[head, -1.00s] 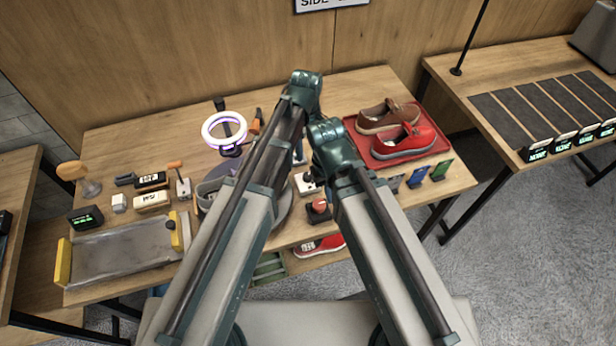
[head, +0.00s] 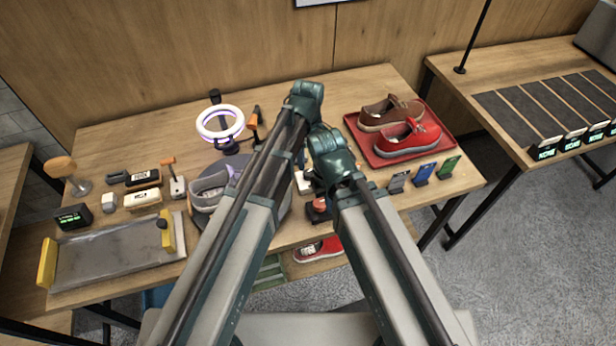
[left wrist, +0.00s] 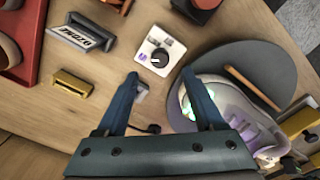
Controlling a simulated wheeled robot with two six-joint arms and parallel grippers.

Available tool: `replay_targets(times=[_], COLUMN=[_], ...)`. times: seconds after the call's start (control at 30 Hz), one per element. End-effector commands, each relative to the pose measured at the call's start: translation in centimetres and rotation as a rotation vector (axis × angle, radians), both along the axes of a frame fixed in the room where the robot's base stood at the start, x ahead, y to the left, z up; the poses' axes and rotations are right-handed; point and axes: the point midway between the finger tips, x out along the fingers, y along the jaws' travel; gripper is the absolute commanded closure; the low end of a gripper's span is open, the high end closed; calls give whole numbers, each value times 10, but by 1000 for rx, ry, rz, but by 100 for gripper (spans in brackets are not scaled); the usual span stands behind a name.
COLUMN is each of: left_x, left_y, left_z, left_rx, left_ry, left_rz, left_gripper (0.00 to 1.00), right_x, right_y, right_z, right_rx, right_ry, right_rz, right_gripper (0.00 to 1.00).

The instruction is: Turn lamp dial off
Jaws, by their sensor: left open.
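The ring lamp (head: 220,123) stands at the back of the table, and its ring glows white-violet. In the left wrist view, a white box with a round black dial (left wrist: 158,55) sits on the wood, with a small purple mark beside the dial. My left gripper (left wrist: 160,78) is open and empty, its two fingers apart just short of the box, the dial in line with the gap between them. In the head view, my arms mostly hide the white box and my left fingers. My right gripper does not show.
A grey round mat (left wrist: 228,72) holds a pale sneaker (left wrist: 235,108) close beside the left fingers. A red tray (head: 440,138) with brown and red shoes stands at the right. A metal tray (head: 115,250) and small tools lie at the left.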

Motion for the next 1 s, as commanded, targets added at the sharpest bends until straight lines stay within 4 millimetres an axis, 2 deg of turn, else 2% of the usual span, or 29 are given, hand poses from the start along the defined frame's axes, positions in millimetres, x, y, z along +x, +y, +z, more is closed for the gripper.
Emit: replay_targets(times=[0.03, 0.4, 0.57, 0.83, 0.87, 1.0], left_x=[0, 0, 0, 0, 0, 0], left_y=[0, 0, 0, 0, 0, 0], left_z=[-15, -64, -71, -70, -70, -70], left_rx=[0, 0, 0, 0, 0, 0], left_ry=[0, 0, 0, 0, 0, 0], left_rz=[0, 0, 0, 0, 0, 0], left_gripper=[31, 31, 31, 31, 32, 57], right_x=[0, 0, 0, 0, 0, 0], right_y=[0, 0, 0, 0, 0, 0], right_z=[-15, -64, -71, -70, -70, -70], right_rx=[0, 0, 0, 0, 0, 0], right_ry=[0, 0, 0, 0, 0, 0], right_rz=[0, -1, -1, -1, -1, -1], right_gripper=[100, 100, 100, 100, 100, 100])
